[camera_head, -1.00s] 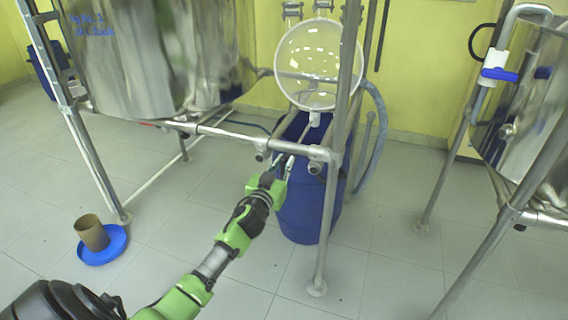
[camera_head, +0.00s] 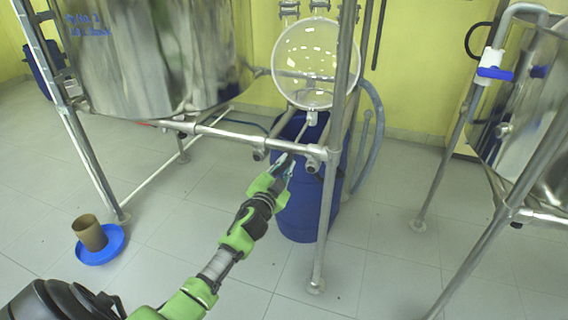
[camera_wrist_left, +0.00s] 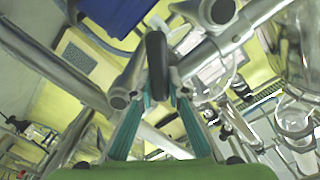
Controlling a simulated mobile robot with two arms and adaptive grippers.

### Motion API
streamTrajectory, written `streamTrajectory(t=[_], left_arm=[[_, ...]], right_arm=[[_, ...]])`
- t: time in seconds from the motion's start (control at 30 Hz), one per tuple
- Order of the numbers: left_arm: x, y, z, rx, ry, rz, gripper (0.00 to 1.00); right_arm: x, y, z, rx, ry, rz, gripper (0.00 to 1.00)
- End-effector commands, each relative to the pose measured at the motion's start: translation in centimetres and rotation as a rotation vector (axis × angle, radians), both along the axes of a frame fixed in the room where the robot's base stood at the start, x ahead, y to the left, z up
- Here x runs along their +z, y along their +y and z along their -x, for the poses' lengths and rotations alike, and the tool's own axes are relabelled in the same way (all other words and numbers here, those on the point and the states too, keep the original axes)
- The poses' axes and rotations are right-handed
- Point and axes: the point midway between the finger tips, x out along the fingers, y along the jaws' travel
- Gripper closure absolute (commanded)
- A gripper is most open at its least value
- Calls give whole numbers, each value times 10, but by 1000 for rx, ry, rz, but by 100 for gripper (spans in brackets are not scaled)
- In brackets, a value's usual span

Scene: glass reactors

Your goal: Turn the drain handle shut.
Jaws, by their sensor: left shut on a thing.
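The drain handle (camera_wrist_left: 157,62) is a dark, rounded bar in the left wrist view, seen nearly end-on in front of metal pipes. My left gripper (camera_wrist_left: 160,98) has its two teal fingers shut on the near end of this handle, one finger on each side. In the head view my left gripper (camera_head: 286,167) is beneath the horizontal pipe of the glass reactor's frame, in front of the blue drum. The handle is small and mostly covered by the fingers there, so its angle is hard to tell. My right gripper is not in view.
A blue drum (camera_head: 300,215) stands behind the gripper. A frame post (camera_head: 328,215) stands close to its right and a horizontal pipe (camera_head: 235,135) runs above. A round glass vessel (camera_head: 305,60) hangs higher. A blue dish (camera_head: 100,250) with a brown cup (camera_head: 90,232) lies on the floor left.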

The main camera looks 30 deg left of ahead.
Motion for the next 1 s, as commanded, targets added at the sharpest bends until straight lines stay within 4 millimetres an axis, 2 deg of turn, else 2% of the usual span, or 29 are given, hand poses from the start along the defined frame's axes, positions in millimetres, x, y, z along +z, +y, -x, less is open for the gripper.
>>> streamTrajectory(t=[0.27, 0.6, 1.0], left_arm=[[-6, -4, -1, -1, 63, -254, 100], [-12, -7, -1, -1, 136, -560, 100], [-17, -8, -1, -2, 195, -802, 100]], right_arm=[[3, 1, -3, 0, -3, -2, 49], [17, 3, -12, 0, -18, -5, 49], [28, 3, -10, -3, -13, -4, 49]])
